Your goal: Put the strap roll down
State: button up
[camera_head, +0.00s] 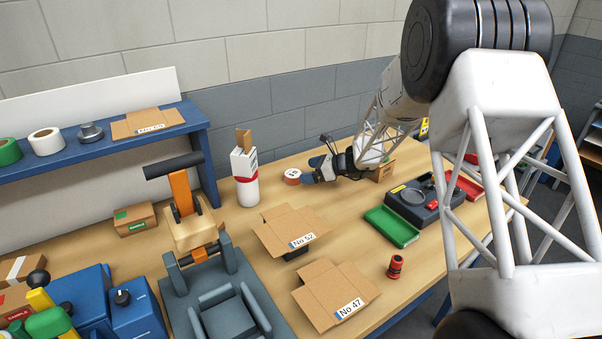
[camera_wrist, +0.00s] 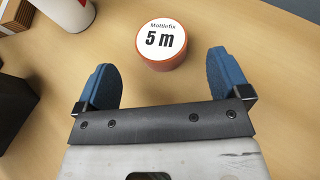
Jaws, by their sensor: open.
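The strap roll (camera_wrist: 161,44) is a short orange-red cylinder with a white top label reading "Mottlefix 5 m". It lies flat on the wooden workbench (camera_wrist: 240,60). In the head view the roll (camera_head: 292,177) sits near the back of the bench, right of the white bottle. My gripper (camera_wrist: 163,75) is open, its two blue fingers spread wide with nothing between them at the tips. The roll is just ahead of the fingertips, roughly centred between them. In the head view my gripper (camera_head: 305,176) is low at the bench, just right of the roll.
A white and red bottle (camera_head: 245,178) stands left of the roll. Flat cardboard blanks (camera_head: 290,228) lie in front, one on a dark block. A green tray (camera_head: 391,227), a dark device (camera_head: 411,202) and a red cylinder (camera_head: 395,266) are at right. Bare bench surrounds the roll.

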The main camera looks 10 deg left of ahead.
jog(key=shift+v, duration=3.15)
jog(key=shift+s+d+r, duration=0.15)
jog(key=shift+s+r, duration=0.15)
jog(key=shift+r, duration=0.1)
jog(key=s+d+r+n+h, duration=0.25)
jog(key=s+d+r, duration=0.2)
jog(key=s, duration=0.35)
jog(key=s+d+r+n+g+h, duration=0.1)
jog(key=s+d+r+n, duration=0.35)
jog(key=s, duration=0.35)
jog(key=s+d+r+n+h, duration=0.2)
jog(key=s+d+r+n, duration=0.15)
jog(key=s+r, duration=0.3)
jog(key=s+d+n+h, duration=0.2)
jog(key=s+d, duration=0.3)
jog(key=s, duration=0.5)
jog(key=s+d+r+n+t+h, duration=0.1)
jog(key=s+d+n+h, duration=0.2)
jog(key=s+d, duration=0.3)
jog(key=s+d+n+t+h, duration=0.1)
jog(key=s+d+n+h, duration=0.2)
jog(key=s, duration=1.1)
jog(key=d, duration=0.2)
jog(key=shift+s+d+r, duration=0.2)
jog(key=shift+s+d, duration=0.05)
